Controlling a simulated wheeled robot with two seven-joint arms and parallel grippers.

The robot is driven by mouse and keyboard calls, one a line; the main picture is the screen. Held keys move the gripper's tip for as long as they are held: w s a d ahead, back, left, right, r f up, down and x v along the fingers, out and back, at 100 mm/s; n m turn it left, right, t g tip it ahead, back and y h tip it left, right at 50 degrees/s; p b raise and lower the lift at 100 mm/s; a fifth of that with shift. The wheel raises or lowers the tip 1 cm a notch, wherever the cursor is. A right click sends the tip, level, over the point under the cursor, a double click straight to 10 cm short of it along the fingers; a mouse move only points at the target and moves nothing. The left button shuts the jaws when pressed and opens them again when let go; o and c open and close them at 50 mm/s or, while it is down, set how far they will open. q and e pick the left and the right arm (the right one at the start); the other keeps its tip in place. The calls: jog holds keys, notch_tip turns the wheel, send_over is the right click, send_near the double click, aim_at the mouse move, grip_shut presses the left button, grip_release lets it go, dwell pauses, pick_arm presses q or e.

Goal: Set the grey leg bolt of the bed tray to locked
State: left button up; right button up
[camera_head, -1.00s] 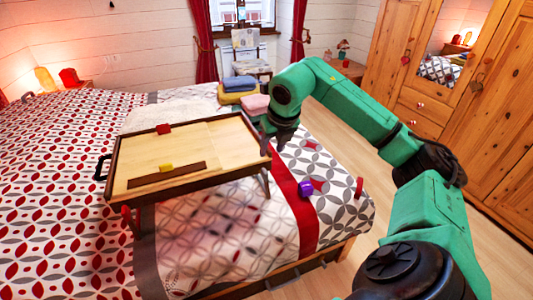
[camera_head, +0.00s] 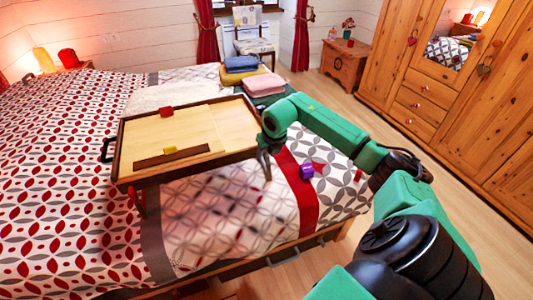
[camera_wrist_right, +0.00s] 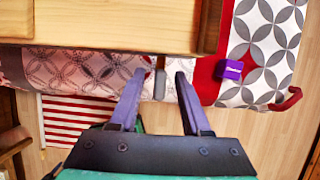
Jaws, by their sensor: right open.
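The wooden bed tray (camera_head: 225,145) with a dark rim stands on the bed. Its light wood edge also fills the top of the right wrist view (camera_wrist_right: 110,22). A small grey upright piece (camera_wrist_right: 160,84), which looks like the leg bolt, hangs below that edge, between my right fingers in the picture. I cannot tell whether they touch it, or its setting. My right gripper (camera_wrist_right: 161,75) is open, with purple-grey fingers. My left gripper is not in view.
A red block (camera_head: 166,112) and a yellow block (camera_head: 170,150) are on the tray. A purple cube (camera_head: 307,171) lies on the bed right of the tray. Folded towels (camera_head: 262,85) lie behind. Open floor (camera_head: 320,100) separates bed and wardrobe (camera_head: 475,110).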

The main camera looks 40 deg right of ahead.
grip_shut()
dwell(1.3)
